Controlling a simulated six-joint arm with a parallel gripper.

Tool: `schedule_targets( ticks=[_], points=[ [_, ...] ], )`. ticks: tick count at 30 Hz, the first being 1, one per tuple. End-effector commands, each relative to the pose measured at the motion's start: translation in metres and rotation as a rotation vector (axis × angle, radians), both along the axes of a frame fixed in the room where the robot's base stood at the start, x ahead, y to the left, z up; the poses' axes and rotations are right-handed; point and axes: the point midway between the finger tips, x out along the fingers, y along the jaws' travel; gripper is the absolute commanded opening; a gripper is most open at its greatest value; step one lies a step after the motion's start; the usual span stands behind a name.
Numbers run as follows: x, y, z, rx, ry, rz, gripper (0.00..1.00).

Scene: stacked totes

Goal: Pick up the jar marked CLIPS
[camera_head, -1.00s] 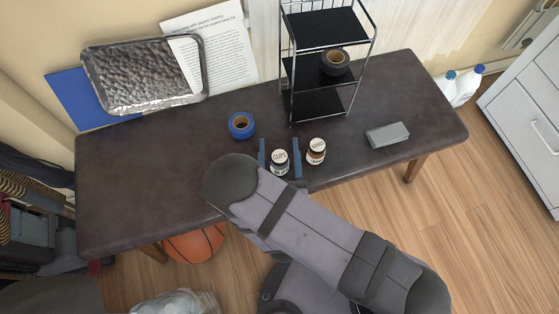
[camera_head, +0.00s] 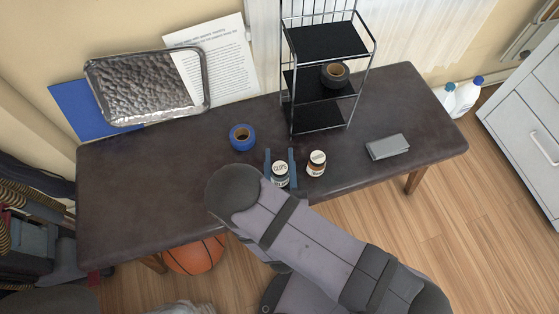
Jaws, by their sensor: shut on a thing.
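The jar marked CLIPS (camera_head: 281,172) stands upright on the dark table, with a white lid bearing its label. My gripper (camera_head: 280,158) has its two blue fingers on either side of this jar and is shut on it. My arm hides the gripper's base and the lower front of the jar. A second jar (camera_head: 317,163), with a white lid and brown contents, stands just right of the right finger, apart from it.
A blue tape roll (camera_head: 242,137) lies behind on the left. A black wire shelf (camera_head: 320,115) holding a black tape roll (camera_head: 334,75) stands behind the jars. A grey box (camera_head: 387,147) lies to the right. The table's left part (camera_head: 140,190) is clear.

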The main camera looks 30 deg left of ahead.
Motion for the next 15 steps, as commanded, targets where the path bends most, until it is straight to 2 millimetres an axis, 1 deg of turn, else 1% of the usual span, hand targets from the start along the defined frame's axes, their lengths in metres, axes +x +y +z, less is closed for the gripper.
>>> schedule_targets(
  ticks=[1, 8, 15],
  points=[
    [0.0, 0.0, 0.006, 0.0, -0.001, 0.0, 0.12],
    [0.0, 0.0, 0.03, 0.002, -0.001, 0.0, 0.12],
    [0.0, 0.0, 0.064, 0.001, 0.0, 0.0, 0.12]
  ],
)
